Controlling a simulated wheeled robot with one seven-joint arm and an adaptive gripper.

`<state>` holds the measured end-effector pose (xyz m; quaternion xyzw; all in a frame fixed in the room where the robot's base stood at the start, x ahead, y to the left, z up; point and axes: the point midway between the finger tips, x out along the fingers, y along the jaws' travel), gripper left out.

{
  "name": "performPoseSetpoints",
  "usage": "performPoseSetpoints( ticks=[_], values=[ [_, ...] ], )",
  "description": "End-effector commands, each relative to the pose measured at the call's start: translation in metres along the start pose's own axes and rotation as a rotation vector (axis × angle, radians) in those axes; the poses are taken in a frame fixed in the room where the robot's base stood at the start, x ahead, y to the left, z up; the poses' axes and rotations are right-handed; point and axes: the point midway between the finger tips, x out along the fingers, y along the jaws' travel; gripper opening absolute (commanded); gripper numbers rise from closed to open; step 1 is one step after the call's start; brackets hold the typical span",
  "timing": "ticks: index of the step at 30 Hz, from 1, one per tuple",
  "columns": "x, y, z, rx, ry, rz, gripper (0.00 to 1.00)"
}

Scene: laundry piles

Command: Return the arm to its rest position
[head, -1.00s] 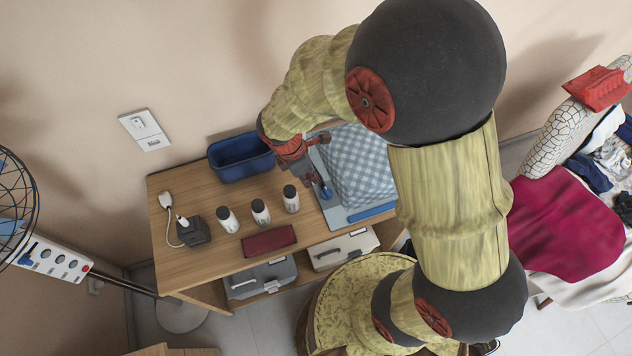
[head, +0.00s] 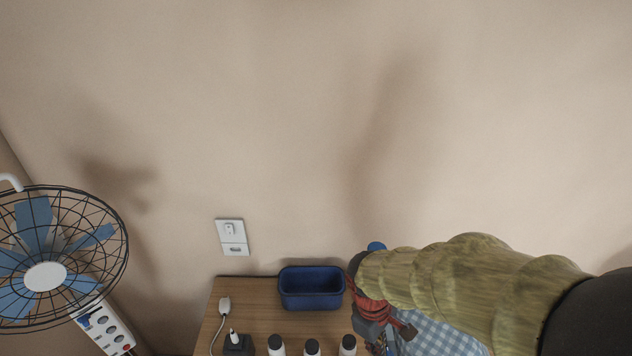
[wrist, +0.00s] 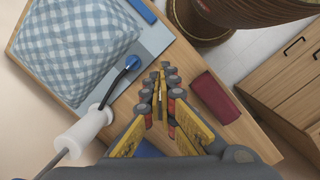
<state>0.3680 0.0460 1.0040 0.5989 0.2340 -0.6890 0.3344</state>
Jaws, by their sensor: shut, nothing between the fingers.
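My arm reaches in from the lower right of the head view, over a wooden table (head: 255,318). My gripper (wrist: 160,76) shows in the wrist view with its yellow-and-grey fingers together and nothing between them. In the head view my gripper (head: 386,342) is partly cut off by the lower edge. It is close to a blue-and-white checked cushion (head: 440,336). The cushion also shows in the wrist view (wrist: 75,45), to the left of the fingers.
A blue bin (head: 311,289) stands left of my gripper, with white bottles (head: 312,347) in front. A fan (head: 48,276) stands at the left. In the wrist view, a white roller (wrist: 84,128) is left of the fingers and a dark red box (wrist: 215,97) right.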

Motion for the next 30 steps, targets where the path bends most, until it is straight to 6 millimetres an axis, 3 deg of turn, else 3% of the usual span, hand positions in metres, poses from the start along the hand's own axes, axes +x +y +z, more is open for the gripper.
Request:
performPoseSetpoints(
  ticks=[9, 18, 24, 30],
  values=[
    [-0.092, -0.011, 0.05, 0.555, 0.224, -0.026, 0.0],
    [-0.167, -0.015, 0.098, 0.8, 0.5, 0.008, 0.0],
    [-0.193, -0.008, 0.115, 0.843, 0.591, 0.056, 0.0],
    [-0.194, -0.007, 0.117, 0.852, 0.596, 0.061, 0.0]
  ],
)
